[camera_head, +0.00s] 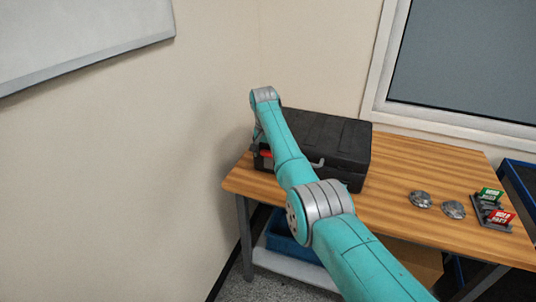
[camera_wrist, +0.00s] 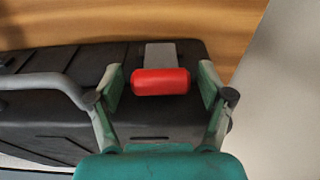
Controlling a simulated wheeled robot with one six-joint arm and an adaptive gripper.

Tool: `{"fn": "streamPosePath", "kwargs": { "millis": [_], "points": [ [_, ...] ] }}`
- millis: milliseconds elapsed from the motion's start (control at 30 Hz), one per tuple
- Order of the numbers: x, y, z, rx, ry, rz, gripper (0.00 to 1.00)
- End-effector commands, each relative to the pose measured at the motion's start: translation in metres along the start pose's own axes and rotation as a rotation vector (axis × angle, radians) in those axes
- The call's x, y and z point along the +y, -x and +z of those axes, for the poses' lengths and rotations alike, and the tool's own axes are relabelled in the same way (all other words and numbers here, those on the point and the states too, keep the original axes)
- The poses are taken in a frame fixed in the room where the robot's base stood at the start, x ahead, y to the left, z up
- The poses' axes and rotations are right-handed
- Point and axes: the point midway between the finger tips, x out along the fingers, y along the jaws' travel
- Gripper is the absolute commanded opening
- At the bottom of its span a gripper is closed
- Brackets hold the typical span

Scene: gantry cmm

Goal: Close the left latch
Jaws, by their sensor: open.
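A black case (camera_head: 341,143) stands on the wooden table, its lid looking shut. The latch (camera_wrist: 160,82) has a red, rounded pull and a grey plate (camera_wrist: 174,52) on the case's front side. The red pull also shows in the head view (camera_head: 266,154) at the case's left end, partly behind my arm. In the wrist view my gripper (camera_wrist: 160,76) is open, with one green finger on each side of the red pull and gaps between. Whether the latch is fastened, I cannot tell. My gripper is mostly hidden in the head view.
A grey carry handle (camera_wrist: 45,82) curves close to my gripper's left finger. The wooden table (camera_head: 405,165) holds two round metal parts (camera_head: 421,199) (camera_head: 453,209) and a stand with green and red signs (camera_head: 492,211) at the right. A wall stands close on the left.

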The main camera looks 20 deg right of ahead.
Motion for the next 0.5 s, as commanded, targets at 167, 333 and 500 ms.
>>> {"fn": "streamPosePath", "kwargs": {
  "millis": [167, 333, 500],
  "points": [
    [-0.001, 0.005, 0.0, 0.001, 0.0, -0.001, 0.79],
    [-0.001, 0.028, -0.001, 0.003, 0.0, -0.002, 0.79],
    [-0.001, 0.063, -0.001, 0.003, 0.0, -0.002, 0.79]
  ]
}}
